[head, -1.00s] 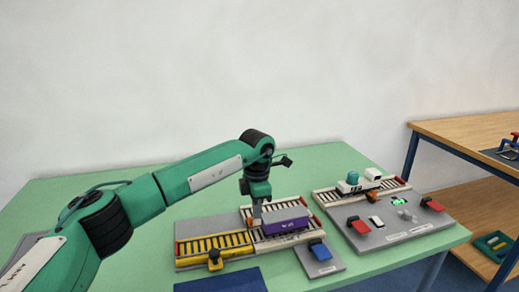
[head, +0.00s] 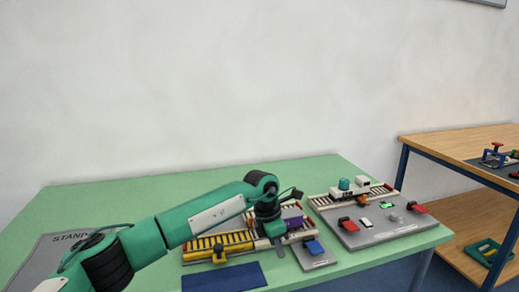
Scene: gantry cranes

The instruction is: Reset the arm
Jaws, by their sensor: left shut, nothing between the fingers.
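My left arm comes in from the left and reaches over the green table (head: 150,192). My left gripper (head: 280,250) points down, shut and empty. It is in front of the track board with the yellow rail section (head: 203,255) and partly covers it. I cannot tell whether the gripper touches the board. My right gripper is not in view.
A grey control board (head: 372,236) with red paddles, a green display and a small white-and-teal engine (head: 345,185) stands to the right. A blue mat (head: 223,277) lies in front. A wooden shelf (head: 450,143) stands far right.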

